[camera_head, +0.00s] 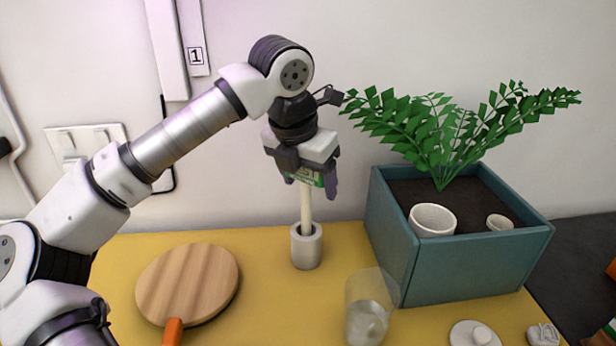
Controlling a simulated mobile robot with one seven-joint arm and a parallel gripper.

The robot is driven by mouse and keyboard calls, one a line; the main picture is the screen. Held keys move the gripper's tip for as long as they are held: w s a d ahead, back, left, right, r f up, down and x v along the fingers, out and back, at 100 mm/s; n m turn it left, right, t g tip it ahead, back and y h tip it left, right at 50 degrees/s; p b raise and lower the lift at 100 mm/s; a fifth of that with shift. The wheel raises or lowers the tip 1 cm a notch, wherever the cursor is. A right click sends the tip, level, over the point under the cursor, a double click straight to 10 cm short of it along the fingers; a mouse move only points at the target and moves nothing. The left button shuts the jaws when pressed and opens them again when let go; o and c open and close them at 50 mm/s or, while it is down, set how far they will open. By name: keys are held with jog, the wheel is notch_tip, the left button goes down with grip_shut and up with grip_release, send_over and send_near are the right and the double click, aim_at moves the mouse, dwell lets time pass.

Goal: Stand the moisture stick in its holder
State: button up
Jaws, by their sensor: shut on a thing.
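The moisture stick (306,204) is a pale upright rod with a green label at its top. My gripper (312,186) points down and is shut on its top end. The holder (306,247) is a short off-white cylinder with a dark opening, standing on the yellow table. The stick's lower end meets the holder's opening and looks to be inside it. How deep it goes is hidden by the holder's wall.
A teal planter (455,260) with a green fern (440,135) and small cups stands to the right. A clear glass (368,315) is in front. A round wooden board (188,283) with an orange-handled thing (172,331) lies left. The yellow table (265,310) is clear between board and glass.

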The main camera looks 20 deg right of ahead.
jog(key=shift+f+b, duration=0.75)
jog(key=shift+f, duration=0.3)
jog(key=o, duration=1.1)
jog(key=shift+o, duration=0.8)
jog(key=shift+r, duration=0.1)
jog(key=shift+r+p, duration=3.25)
jog(key=shift+r, duration=1.2)
jog(key=shift+f, duration=0.1)
